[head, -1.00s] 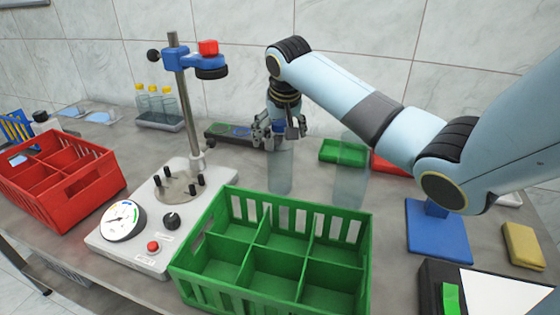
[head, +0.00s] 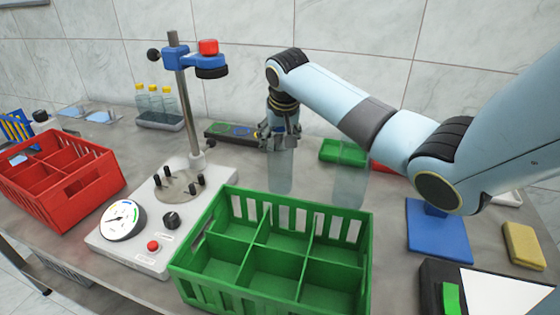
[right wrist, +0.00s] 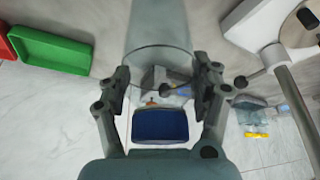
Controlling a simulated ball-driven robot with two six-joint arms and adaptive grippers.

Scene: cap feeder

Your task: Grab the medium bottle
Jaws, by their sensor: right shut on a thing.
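The medium bottle (head: 280,176), clear and uncapped, stands upright on the bench behind the green crate. My right gripper (head: 280,143) is around its top from above and is shut on it. In the right wrist view the bottle (right wrist: 160,30) shows as a see-through cylinder with a round rim, between the two fingers of my gripper (right wrist: 162,85). A wider clear bottle (head: 349,186) stands to its right, apart from the gripper. My left gripper is not in view.
The green six-compartment crate (head: 281,247) is in front, empty. The capping stand (head: 181,190) with dial and post is on the left. A red crate (head: 67,175) is at far left. Small yellow-capped bottles (head: 157,103) stand in a tray behind. A small green tray (head: 343,152) lies behind the wider bottle.

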